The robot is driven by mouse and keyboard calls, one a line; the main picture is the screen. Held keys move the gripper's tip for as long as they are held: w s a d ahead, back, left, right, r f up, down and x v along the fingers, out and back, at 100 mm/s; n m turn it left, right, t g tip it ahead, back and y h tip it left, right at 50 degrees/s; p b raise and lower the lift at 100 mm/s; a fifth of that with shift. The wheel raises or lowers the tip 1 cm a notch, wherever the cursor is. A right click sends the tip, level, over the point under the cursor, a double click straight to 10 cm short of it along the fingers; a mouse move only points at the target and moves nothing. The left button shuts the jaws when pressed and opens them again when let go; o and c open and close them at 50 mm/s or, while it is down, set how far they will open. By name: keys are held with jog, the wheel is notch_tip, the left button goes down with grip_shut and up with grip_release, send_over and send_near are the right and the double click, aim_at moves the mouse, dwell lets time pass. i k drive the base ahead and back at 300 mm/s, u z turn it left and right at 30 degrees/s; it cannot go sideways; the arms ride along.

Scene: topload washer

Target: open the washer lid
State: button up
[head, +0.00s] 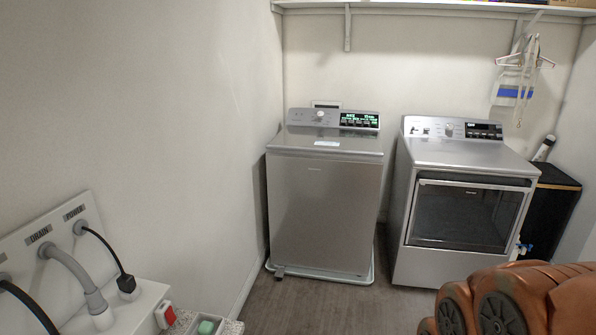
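The top-load washer (322,205) stands against the back wall in the middle of the head view. It is a grey box with a control panel (332,119) along its back edge, showing a knob and a lit display. The washer lid (325,142) is closed and lies flat on top, with a light label near its middle. My gripper is not in view. Orange-brown rounded parts (540,300) at the bottom right look like my arm.
A front-door dryer (468,210) stands right of the washer with a narrow gap between. A black bin (552,208) is at far right. Hangers hang under the shelf (430,10). A utility panel with hoses (75,265) is at lower left. Floor (330,308) before the washer is clear.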

aim_at(329, 140)
jog(key=i, duration=2.95)
jog(key=u, duration=2.8)
jog(key=i, duration=0.55)
jog(key=z, duration=2)
